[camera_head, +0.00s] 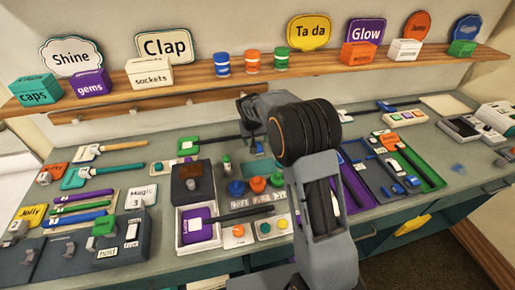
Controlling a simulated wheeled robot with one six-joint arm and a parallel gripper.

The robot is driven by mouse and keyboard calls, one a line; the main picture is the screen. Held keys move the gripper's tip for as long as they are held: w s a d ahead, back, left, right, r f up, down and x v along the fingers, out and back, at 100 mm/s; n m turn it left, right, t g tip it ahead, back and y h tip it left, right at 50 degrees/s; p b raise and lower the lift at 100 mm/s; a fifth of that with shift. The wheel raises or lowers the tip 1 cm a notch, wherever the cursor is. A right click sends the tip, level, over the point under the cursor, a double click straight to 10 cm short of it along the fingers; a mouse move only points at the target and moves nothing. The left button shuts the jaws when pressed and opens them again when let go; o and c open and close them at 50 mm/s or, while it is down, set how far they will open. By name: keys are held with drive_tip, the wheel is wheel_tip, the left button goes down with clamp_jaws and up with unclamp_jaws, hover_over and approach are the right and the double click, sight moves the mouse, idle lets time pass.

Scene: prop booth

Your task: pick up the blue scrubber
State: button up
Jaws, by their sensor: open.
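A tool with a blue head (384,106) and a dark handle lies at the back right of the counter. It looks like the blue scrubber, but it is small here and I cannot be sure. My arm rises through the middle of the view and bends down at the far side. My gripper (258,148) is small and partly hidden behind my arm, over the middle of the counter. It is open, holds nothing that I can see, and is well to the left of the blue-headed tool.
Similar tools with a green head (189,146) and a purple head (199,223) lie on trays. A purple tray (356,194) and a green tray (430,172) hold small parts on the right. A wooden shelf (200,72) with signs, boxes and cups runs along the back wall.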

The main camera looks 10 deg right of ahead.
drive_tip(key=shift+p+x, duration=0.7)
drive_tip(key=shift+x, duration=2.05)
drive_tip(key=shift+d, duration=0.1)
drive_tip(key=shift+s, duration=0.1)
drive_tip(key=c, duration=1.1)
